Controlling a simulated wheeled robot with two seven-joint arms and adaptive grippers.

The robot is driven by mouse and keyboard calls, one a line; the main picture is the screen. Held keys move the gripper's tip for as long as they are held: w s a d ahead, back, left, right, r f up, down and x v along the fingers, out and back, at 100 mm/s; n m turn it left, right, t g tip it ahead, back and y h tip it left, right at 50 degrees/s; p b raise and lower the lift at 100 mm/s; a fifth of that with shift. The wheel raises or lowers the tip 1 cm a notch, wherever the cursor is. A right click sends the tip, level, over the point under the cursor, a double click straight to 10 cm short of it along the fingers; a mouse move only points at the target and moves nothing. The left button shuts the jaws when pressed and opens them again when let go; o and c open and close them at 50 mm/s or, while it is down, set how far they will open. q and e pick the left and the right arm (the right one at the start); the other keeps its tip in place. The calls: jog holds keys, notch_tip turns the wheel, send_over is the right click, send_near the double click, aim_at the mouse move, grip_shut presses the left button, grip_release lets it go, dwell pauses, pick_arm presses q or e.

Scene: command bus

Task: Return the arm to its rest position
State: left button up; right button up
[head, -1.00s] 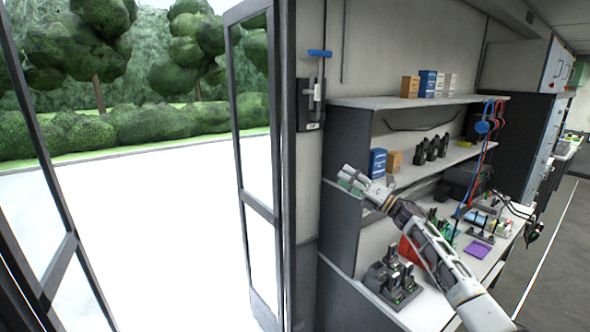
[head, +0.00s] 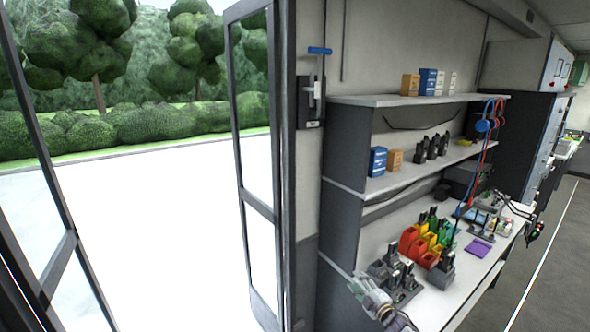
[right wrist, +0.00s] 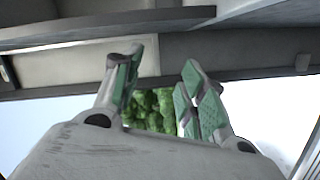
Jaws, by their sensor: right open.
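My right arm's gripper (head: 360,290) is low in the head view, at the near end of the workbench, in front of the charger dock. In the right wrist view the gripper (right wrist: 160,85) has its two green-padded fingers apart, with nothing between them. Through the gap I see greenery outside and the door frame. My left gripper is not in view.
The workbench (head: 440,300) carries a black charger dock (head: 402,285), coloured bins (head: 408,238) and a purple pad (head: 479,249). Shelves (head: 420,100) with boxes stand above it. An open glass door (head: 262,190) is to the left. The floor aisle (head: 560,240) at the right is clear.

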jog(key=s+d+f+m+g+h, duration=0.25)
jog(key=s+f+m, duration=0.25)
jog(key=s+f, duration=1.05)
jog(key=s+d+f+m+g+h, duration=0.1)
jog(key=s+f+m+g+h, duration=0.25)
jog(key=s+f, duration=1.25)
jog(key=s+f+m+g, duration=0.2)
jog(key=s+f, duration=0.4)
jog(key=s, duration=0.7)
jog(key=s+a+f+m+g+b, duration=0.1)
jog(key=s+f+m+g, duration=0.2)
jog(key=s, duration=1)
jog(key=s+f+m+g, duration=0.2)
jog(key=s+f+g, duration=0.2)
jog(key=s+f, duration=0.5)
jog(key=s, duration=0.4)
jog(key=shift+s+a+f, duration=0.15)
jog(key=shift+a+f, duration=0.05)
jog(key=shift+a, duration=0.15)
